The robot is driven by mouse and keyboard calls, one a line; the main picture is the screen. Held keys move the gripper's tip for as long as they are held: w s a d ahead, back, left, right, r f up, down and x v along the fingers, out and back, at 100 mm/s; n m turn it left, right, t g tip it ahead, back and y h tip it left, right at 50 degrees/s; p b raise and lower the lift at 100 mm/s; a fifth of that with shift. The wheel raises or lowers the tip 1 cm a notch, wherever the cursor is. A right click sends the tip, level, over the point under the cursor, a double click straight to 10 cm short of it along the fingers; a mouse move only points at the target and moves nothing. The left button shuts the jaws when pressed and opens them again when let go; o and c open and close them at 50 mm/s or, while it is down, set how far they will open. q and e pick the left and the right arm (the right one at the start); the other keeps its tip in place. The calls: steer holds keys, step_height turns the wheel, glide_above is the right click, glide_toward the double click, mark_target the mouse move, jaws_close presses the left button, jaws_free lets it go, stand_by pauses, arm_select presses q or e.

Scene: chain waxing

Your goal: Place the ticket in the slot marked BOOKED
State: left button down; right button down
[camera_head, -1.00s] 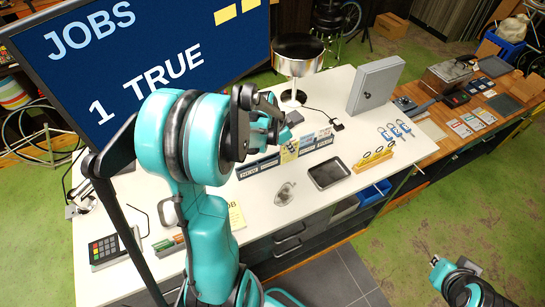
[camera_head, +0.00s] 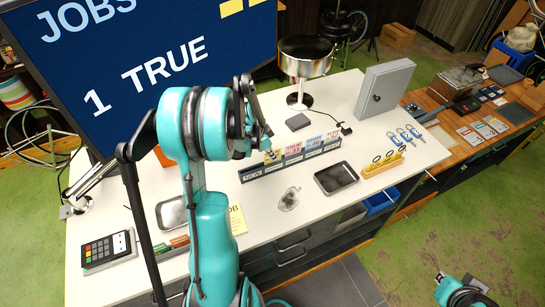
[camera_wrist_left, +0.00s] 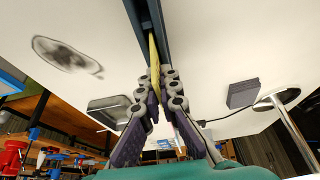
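The yellow ticket (camera_head: 272,156) stands upright in the left part of the dark blue slotted rack (camera_head: 254,173). The rack's small labels are too blurred to read for certain, so I cannot tell which slot is BOOKED. My left gripper (camera_head: 264,139) is just above the ticket. In the left wrist view, the ticket (camera_wrist_left: 154,60) shows edge-on between the fingertips of the left gripper (camera_wrist_left: 159,88), with a narrow gap; the fingers look slightly open around it. My right gripper (camera_head: 439,277) is low at the right, away from the counter; its fingers are too small to judge.
Pink-and-white tickets (camera_head: 294,150) stand farther right in the rack.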

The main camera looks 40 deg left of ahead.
arm_select(q)
steer(key=shift+s+r, duration=0.1)
steer(key=shift+r, duration=0.05)
steer(key=shift+f, duration=0.25)
steer(key=c, duration=1.7)
jaws_free()
steer(key=shift+r, duration=0.15)
steer(key=shift+r, duration=0.25)
steer(key=v, duration=1.1)
steer(key=s+d+r+n+t, duration=0.1)
steer(key=s+d, duration=0.2)
steer(key=d, duration=0.5)
steer(key=s+d+r+n+t+y, duration=0.1)
steer(key=s+d+r+n, duration=0.1)
steer(key=d, duration=0.7)
steer(key=s+d+r+n+t+y, duration=0.1)
steer(key=s+d+n, duration=0.1)
steer(key=s+d, duration=0.3)
steer(key=shift+d+r, duration=0.1)
steer(key=shift+d, duration=0.75)
steer(key=shift+d+r, duration=0.15)
steer(key=shift+d, duration=0.7)
